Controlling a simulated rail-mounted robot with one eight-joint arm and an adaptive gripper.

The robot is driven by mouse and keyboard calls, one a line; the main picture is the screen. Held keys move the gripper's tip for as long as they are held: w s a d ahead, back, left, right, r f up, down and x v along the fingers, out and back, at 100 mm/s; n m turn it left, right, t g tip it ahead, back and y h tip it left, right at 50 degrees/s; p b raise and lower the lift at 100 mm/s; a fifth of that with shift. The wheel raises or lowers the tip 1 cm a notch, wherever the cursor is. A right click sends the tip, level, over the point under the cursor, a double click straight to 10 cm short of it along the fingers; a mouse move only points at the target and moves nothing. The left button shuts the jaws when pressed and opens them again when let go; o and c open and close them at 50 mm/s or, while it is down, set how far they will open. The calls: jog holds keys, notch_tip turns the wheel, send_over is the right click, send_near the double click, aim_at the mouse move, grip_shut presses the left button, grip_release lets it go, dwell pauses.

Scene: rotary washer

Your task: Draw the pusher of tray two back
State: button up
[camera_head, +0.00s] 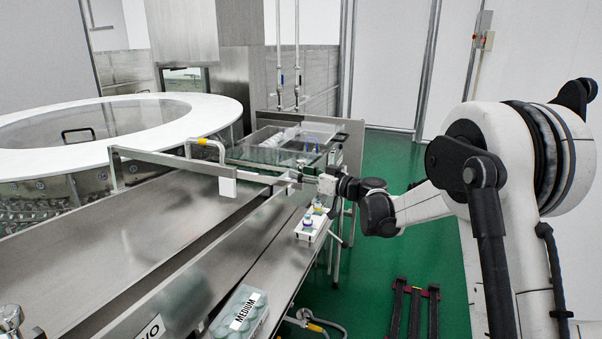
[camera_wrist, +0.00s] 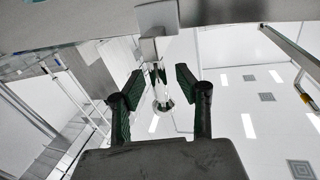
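The pusher is a long thin steel bar (camera_head: 190,164) lying across the wide steel tray (camera_head: 120,235), with a white plate (camera_head: 227,187) hanging from it. In the wrist view a steel bracket (camera_wrist: 157,18) carries a slim upright handle with a round end (camera_wrist: 161,90). My gripper (camera_head: 306,181) is at the bar's right end in the head view. In the wrist view its two dark fingers (camera_wrist: 160,84) are spread, with the handle between them and visible gaps on both sides. I cannot tell which tray number this is.
A white-rimmed round washer table (camera_head: 210,108) stands at the left. A clear-lidded box (camera_head: 285,145) is behind the bar. A white block with small bottles (camera_head: 312,224) and a tray marked MEDIUM (camera_head: 240,313) sit along the right ledge.

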grip_shut()
dwell(0.3)
jog(key=shift+s, duration=0.1)
